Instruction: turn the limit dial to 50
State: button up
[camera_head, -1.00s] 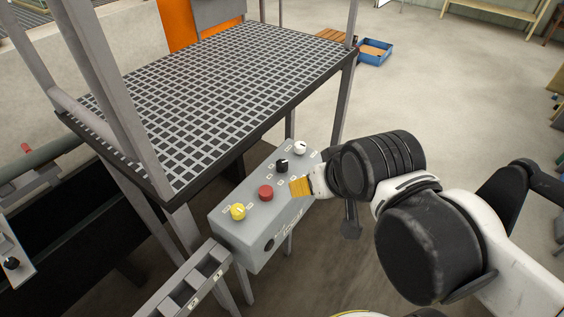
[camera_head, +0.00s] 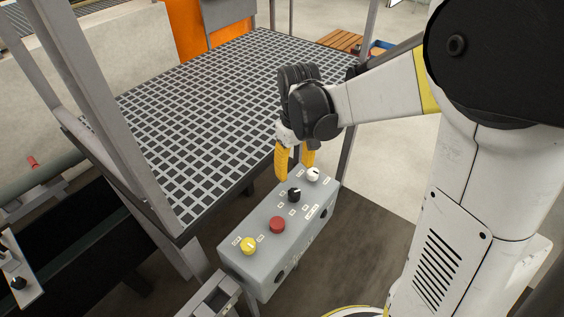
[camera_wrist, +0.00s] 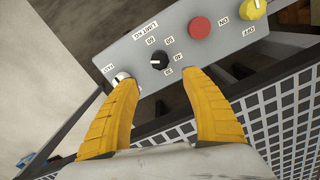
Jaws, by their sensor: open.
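The limit dial is a small black knob (camera_head: 294,194) on top of a grey control box (camera_head: 262,272). In the wrist view the black knob (camera_wrist: 159,61) has a limit label and small numbers around it, too small to read surely. A pale mark shows on the knob, but I cannot tell its setting. My gripper (camera_head: 295,170) points down above the box with its yellow fingers apart and empty. In the wrist view the fingertips (camera_wrist: 158,82) lie on either side of the knob's near side, apart from it. The left fingertip partly covers a white knob (camera_wrist: 122,78).
A red button (camera_head: 277,224) and a yellow knob (camera_head: 248,246) share the box, with the white knob (camera_head: 313,173) at its far end. Open floor lies to the right.

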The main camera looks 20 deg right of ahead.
aim_at(294, 191)
notch_tip(294, 191, down, 11)
jog(key=b, duration=0.4)
jog(key=shift+s+r, duration=0.1)
jog(key=shift+r, duration=0.05)
jog(key=c, duration=1.2)
